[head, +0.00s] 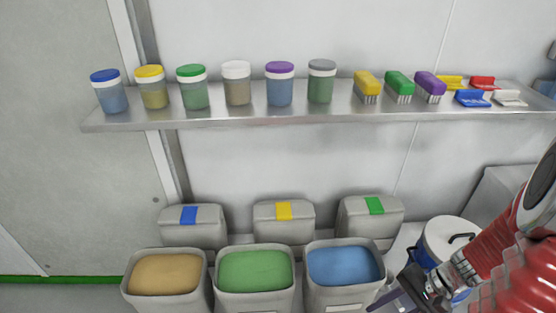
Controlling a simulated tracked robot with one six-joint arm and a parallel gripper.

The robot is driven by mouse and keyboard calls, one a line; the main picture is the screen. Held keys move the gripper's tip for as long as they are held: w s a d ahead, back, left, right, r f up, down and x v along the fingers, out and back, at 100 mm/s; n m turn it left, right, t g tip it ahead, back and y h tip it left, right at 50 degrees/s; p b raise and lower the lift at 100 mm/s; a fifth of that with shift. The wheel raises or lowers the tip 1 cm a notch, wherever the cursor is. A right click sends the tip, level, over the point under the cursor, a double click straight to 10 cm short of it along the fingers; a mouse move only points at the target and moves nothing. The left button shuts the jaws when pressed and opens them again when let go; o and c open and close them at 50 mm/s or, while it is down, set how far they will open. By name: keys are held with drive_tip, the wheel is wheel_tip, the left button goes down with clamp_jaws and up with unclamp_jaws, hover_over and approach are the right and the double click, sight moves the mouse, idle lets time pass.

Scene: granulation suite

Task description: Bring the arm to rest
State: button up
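My arm comes in from the right edge with a red ribbed sleeve. My gripper (408,293) is low at the lower right, beside the blue-filled bin (345,268). Its dark fingers are small and partly cut off by the bottom edge, so I cannot tell whether they are open or shut. I see nothing clearly held in it. A white-lidded bucket (444,240) stands right behind it, partly hidden by my arm.
A metal shelf (230,118) holds several capped jars, brushes (399,84) and small coloured scoops (472,98). Below stand a tan-filled bin (166,274), a green-filled bin (254,271) and three lidded grey bins (284,218). Free room lies between shelf and bins.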

drive_tip(key=a+r+n+t+h, duration=0.2)
drive_tip(key=a+r+n, duration=0.3)
drive_tip(key=r, duration=0.7)
drive_tip(key=a+r+n+t+h, duration=0.3)
drive_tip(key=a+r+n+h, duration=0.2)
drive_tip(key=r, duration=0.8)
drive_tip(key=shift+w+a+r+n+t, duration=0.15)
drive_tip(key=shift+w+a+n+t, duration=0.2)
drive_tip(key=shift+a, duration=0.5)
